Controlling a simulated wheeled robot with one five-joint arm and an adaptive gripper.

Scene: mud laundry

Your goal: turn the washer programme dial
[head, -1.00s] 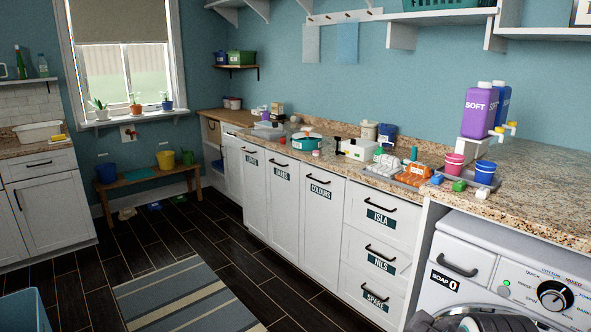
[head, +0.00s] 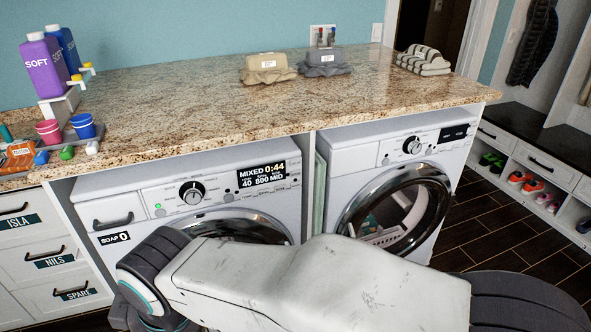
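The washer (head: 150,188) is the white front loader under the left part of the counter. Its programme dial (head: 192,192) is a round dark knob with a silver face in the middle of the control panel. A green light shows left of the dial. The soap drawer (head: 113,222) is at the panel's left end. My white arm crosses in front of the washer's lower part and hides most of its door. My gripper cannot be made out in this view.
A second front loader (head: 400,155) with its own dial stands at the right, a basket showing at its round door. The granite counter (head: 180,118) overhangs both machines. Bottles (head: 48,68), cups and small items stand at its left end. Dark floor lies at right.

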